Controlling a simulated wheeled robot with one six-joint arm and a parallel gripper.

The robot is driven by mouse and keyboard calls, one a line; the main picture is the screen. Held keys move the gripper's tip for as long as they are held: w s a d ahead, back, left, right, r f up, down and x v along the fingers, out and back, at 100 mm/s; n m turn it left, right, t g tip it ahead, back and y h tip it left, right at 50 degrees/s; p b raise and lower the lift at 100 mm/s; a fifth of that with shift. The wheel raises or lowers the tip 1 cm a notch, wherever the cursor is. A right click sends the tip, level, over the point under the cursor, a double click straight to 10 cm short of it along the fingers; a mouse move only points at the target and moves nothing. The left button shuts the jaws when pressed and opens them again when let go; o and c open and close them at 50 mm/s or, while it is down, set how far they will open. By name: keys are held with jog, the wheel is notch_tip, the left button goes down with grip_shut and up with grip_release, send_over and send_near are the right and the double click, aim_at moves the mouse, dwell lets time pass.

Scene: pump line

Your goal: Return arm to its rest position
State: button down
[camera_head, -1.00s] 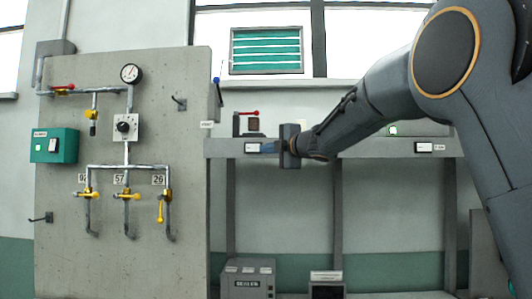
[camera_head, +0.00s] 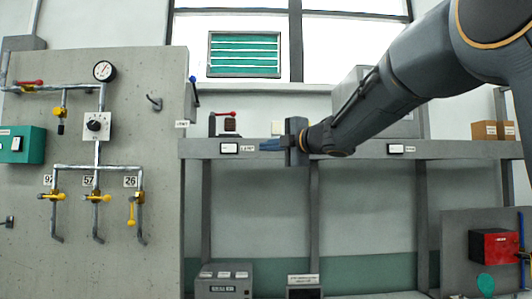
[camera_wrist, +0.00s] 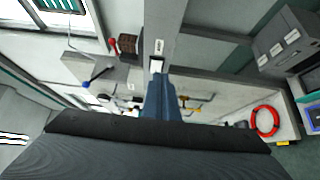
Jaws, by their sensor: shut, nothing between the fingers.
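My gripper (camera_head: 270,145) is at the end of my dark grey arm, which reaches in from the upper right in the head view. Its blue fingers point left, in front of the grey shelf (camera_head: 350,148). In the wrist view my gripper (camera_wrist: 158,80) shows as closed blue fingers with nothing held. The fingers are in the air; I cannot tell how far they are from the shelf's edge.
A concrete panel (camera_head: 100,260) with pipes, a gauge (camera_head: 104,71) and yellow-handled valves (camera_head: 96,198) stands at left. A red-handled device (camera_head: 228,122) sits on the shelf. Grey boxes (camera_head: 222,285) stand below. A red box (camera_head: 493,246) is at lower right.

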jog(key=s+d+f+m+g+h, duration=0.1)
jog(key=s+d+f+m+h, duration=0.25)
jog(key=f, duration=0.75)
jog(key=d+f+m+g+h, duration=0.1)
jog(key=d+f+m+h, duration=0.2)
jog(key=d+f+m, duration=0.5)
jog(key=s+d+f+m+g+h, duration=0.15)
jog(key=f+m+h, duration=0.3)
jog(key=f, duration=0.85)
jog(key=s+f+m+g, duration=0.4)
jog(key=s+f, duration=0.8)
jog(key=s, duration=0.4)
jog(key=s+f+m+g, duration=0.5)
jog(key=s+f, duration=0.7)
jog(key=s, duration=0.3)
jog(key=shift+s+f+g+y, duration=0.25)
jog(key=shift+s+g+y, duration=0.1)
jog(key=shift+g, duration=0.2)
jog(key=shift+d, duration=0.1)
